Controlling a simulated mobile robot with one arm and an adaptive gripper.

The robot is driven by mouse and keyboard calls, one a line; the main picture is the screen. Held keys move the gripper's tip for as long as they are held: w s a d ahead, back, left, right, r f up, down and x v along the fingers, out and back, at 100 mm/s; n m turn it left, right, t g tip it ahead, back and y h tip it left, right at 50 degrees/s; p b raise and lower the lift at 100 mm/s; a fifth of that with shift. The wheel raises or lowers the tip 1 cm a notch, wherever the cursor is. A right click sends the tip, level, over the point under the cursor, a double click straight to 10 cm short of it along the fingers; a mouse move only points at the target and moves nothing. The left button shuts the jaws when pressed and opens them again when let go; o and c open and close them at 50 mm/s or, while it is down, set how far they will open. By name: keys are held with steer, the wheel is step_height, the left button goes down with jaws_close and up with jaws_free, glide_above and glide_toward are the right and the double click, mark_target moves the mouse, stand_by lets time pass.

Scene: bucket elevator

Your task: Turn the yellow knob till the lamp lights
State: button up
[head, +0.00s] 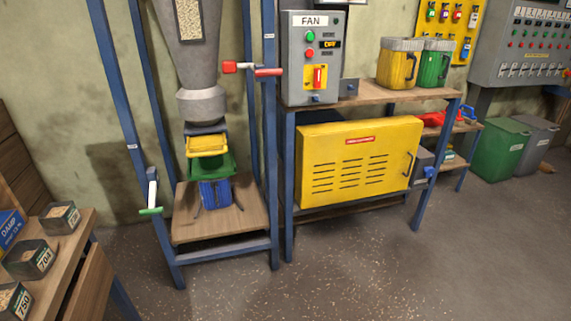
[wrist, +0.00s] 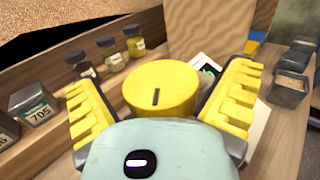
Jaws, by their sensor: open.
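The yellow knob (wrist: 150,88) is a round disc with a short dark mark on its top, in the middle of the wrist view. My gripper (wrist: 161,80) has its yellow ribbed fingers spread on the left and right of the knob. I cannot tell whether either finger touches it. Part of a white device (wrist: 204,63) with a small dark and green display shows behind the knob. The rest of the device is hidden by the knob and my gripper. I cannot make out the lamp. The head view shows neither my gripper nor this knob.
Several small jars (wrist: 134,41) stand left of the knob on a wooden surface. A box marked 705 (wrist: 38,106) is further left. Sample boxes (wrist: 294,86) stand at the right. In the head view, the grey FAN box (head: 298,72) and yellow cabinet (head: 345,187) stand across the floor.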

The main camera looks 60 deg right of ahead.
steer(key=s, duration=1.2)
steer(key=shift+d, duration=0.3)
steer(key=shift+w, duration=0.1)
